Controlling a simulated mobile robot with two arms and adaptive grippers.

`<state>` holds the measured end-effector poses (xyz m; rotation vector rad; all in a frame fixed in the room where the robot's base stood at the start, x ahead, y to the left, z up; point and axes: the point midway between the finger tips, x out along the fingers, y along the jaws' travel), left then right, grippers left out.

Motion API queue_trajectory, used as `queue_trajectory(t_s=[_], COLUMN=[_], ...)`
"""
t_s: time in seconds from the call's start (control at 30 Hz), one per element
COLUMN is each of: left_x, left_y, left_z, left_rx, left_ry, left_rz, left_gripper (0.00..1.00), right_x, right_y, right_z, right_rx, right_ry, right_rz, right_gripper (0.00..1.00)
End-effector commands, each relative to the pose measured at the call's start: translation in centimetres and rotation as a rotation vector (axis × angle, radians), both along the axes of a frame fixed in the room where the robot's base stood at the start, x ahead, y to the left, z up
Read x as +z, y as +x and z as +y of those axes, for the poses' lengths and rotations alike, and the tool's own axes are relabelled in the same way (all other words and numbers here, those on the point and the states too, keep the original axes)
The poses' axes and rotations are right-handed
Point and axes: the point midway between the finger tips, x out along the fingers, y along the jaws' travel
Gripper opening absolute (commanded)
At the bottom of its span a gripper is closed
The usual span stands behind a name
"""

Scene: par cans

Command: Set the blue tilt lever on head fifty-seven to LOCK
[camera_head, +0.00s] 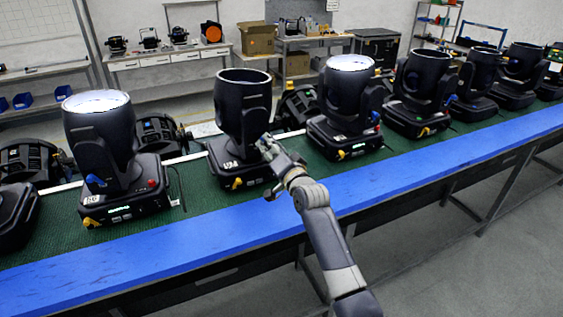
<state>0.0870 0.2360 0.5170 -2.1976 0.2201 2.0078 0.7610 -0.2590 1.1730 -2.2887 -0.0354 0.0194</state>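A black moving-head light (240,105) with a dark open top stands upright on the green belt, left of the picture's middle. Its base carries a pale label (231,164) too small to read surely, so I cannot confirm it is head fifty-seven. My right gripper (268,150) is at the right side of this head's yoke, close to or touching it. Its fingers are small and partly hidden against the dark housing, so their opening is unclear. I cannot make out a blue tilt lever on this head. My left gripper is not in view.
A neighbouring head (104,140) at left has a lit top and a visible blue lever (96,181). Another lit head (346,100) stands close at right, with more heads beyond. A blue rail (150,247) runs along the bench front. Grey floor (470,270) is clear at lower right.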

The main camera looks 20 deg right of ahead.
Motion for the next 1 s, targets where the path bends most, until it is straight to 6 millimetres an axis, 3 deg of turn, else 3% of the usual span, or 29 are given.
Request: queue_trajectory(t_s=[0.3, 0.5, 0.7, 1.0], left_x=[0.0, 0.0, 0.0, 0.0], left_y=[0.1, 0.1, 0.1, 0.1], left_z=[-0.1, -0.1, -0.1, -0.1], left_rx=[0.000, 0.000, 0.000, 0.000], left_ry=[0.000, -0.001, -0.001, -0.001], left_rz=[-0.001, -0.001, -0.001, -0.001], left_gripper=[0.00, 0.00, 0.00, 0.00], right_x=[-0.2, -0.2, -0.1, -0.1], right_y=[-5.6, -8.2, -9.3, -9.3], right_z=[-0.2, -0.3, -0.3, -0.3], right_rx=[0.000, 0.000, 0.000, 0.000], right_ry=[0.001, 0.002, 0.002, 0.002], right_rz=[0.004, 0.004, 0.003, 0.004], right_gripper=[0.34, 0.34, 0.34, 0.34])
